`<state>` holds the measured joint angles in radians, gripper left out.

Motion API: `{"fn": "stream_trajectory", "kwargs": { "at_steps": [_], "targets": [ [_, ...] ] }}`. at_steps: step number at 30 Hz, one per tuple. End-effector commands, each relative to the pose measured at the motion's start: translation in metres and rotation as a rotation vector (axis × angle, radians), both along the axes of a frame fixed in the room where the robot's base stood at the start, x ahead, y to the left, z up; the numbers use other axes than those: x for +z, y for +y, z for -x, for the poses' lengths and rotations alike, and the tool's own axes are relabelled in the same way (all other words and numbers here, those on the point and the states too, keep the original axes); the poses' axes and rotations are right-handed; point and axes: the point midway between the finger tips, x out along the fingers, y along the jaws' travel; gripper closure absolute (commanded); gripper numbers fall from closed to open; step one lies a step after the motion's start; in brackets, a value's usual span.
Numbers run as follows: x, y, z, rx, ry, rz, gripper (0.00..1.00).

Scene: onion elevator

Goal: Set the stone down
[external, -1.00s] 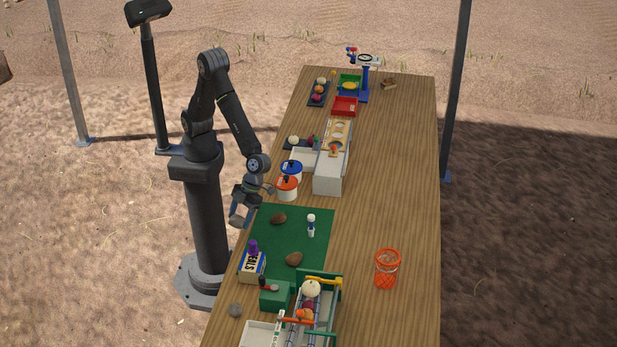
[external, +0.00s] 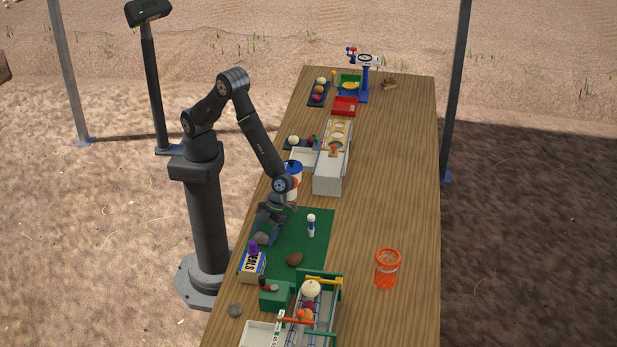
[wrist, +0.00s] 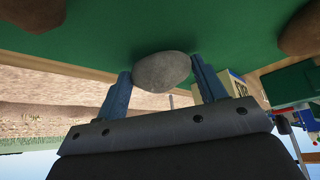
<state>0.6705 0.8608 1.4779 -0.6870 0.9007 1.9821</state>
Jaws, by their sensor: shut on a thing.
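My gripper (external: 265,230) is low over the left part of the green mat (external: 308,246). It is shut on a grey stone (external: 261,239). In the wrist view the grey stone (wrist: 162,72) sits between the two blue fingertips, with the mat close behind it. I cannot tell whether the stone touches the mat. A brown stone (external: 294,259) lies on the mat near its front edge. The wrist view shows brown stones at the upper left (wrist: 32,10) and upper right (wrist: 302,30). In the external view my gripper hides one of them.
Another grey stone (external: 235,309) lies on the bare table. An orange basket (external: 387,268) stands at the right. The mat's middle is clear.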

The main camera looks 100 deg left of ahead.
Motion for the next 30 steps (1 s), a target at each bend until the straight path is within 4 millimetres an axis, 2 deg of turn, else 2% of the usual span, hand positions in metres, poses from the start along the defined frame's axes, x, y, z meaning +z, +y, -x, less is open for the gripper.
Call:
{"fn": "stream_trajectory", "kwargs": {
  "at_steps": [6, 7, 9, 10, 20, 23, 30],
  "targets": [
    [-0.003, 0.0, 0.0, 0.0, 0.001, -0.001, 0.69],
    [-0.003, 0.0, 0.0, 0.0, 0.001, -0.001, 0.3],
    [-0.003, 0.0, 0.0, 0.0, 0.001, -0.001, 0.16],
    [-0.003, 0.0, 0.0, 0.0, 0.001, -0.001, 0.14],
    [0.001, 0.0, 0.0, 0.0, 0.0, 0.0, 0.14],
    [0.011, 0.005, -0.004, 0.0, -0.001, 0.001, 0.14],
    [0.055, 0.025, -0.019, 0.002, -0.003, 0.002, 0.14]
  ]
}}
